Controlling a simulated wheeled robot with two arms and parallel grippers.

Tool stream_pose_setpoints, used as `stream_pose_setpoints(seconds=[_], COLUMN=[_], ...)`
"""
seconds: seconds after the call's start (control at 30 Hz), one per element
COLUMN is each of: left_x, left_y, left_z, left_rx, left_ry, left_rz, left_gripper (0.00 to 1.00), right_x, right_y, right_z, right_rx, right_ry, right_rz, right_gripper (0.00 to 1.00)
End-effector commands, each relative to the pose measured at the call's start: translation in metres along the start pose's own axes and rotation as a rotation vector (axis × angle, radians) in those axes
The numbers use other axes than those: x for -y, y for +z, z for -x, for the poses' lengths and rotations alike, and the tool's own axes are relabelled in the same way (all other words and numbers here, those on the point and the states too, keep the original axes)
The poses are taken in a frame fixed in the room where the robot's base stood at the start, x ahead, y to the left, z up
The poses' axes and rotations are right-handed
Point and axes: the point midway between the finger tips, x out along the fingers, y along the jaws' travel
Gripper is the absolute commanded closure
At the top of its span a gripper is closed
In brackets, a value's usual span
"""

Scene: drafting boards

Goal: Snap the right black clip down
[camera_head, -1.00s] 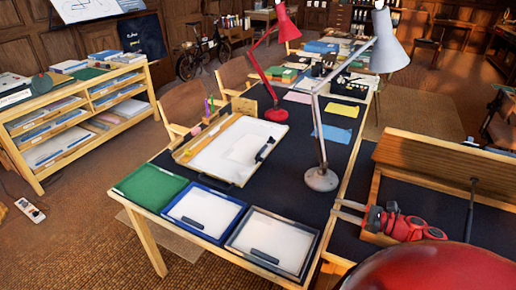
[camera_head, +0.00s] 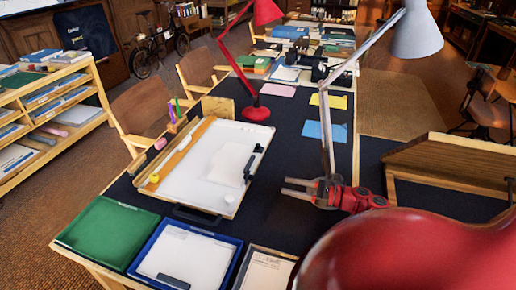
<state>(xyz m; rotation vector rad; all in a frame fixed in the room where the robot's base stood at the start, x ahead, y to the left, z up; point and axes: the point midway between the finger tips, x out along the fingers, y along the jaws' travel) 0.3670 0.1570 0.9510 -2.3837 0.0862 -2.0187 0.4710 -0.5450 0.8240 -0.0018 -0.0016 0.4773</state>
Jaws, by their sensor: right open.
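The white drafting board (camera_head: 200,170) lies on the dark table, with a wooden strip along its left side. A black clip (camera_head: 250,165) sits at the board's right side; whether it is raised or down is too small to tell. My right gripper (camera_head: 286,187) is open and empty, its two fingers pointing left. In the picture it is right of the board and a little below the clip, apart from both. My left gripper is out of view.
A grey lamp (camera_head: 328,110) stands close behind my right gripper, its base hidden. A red lamp (camera_head: 257,113) stands behind the board. Green (camera_head: 105,232), blue-rimmed (camera_head: 236,249) and dark-rimmed trays line the near edge. A wooden slanted stand (camera_head: 450,160) is at right.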

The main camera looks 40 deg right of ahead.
Motion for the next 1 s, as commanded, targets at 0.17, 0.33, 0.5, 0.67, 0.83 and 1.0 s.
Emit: stream_pose_setpoints(seconds=[0.17,0.33,0.5,0.67,0.83,1.0], left_x=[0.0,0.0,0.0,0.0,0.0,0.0], left_y=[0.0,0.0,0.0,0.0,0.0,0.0], left_z=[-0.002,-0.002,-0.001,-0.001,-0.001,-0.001], left_rx=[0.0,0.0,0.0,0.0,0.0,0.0], left_ry=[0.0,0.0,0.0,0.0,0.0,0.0], left_rz=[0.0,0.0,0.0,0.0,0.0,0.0], left_gripper=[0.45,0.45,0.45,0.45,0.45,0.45], right_x=[-0.001,-0.001,-0.001,0.0,0.0,0.0], right_y=[-0.001,-0.001,0.0,-0.001,-0.001,-0.001], right_z=[-0.044,-0.08,-0.104,-0.112,-0.113,-0.113], right_rx=[0.002,0.0,0.001,-0.001,-0.001,-0.001], right_ry=[0.003,0.002,0.003,-0.001,-0.001,0.0], right_rz=[-0.004,-0.002,0.0,-0.001,-0.001,-0.001], right_gripper=[0.47,0.47,0.47,0.47,0.47,0.62])
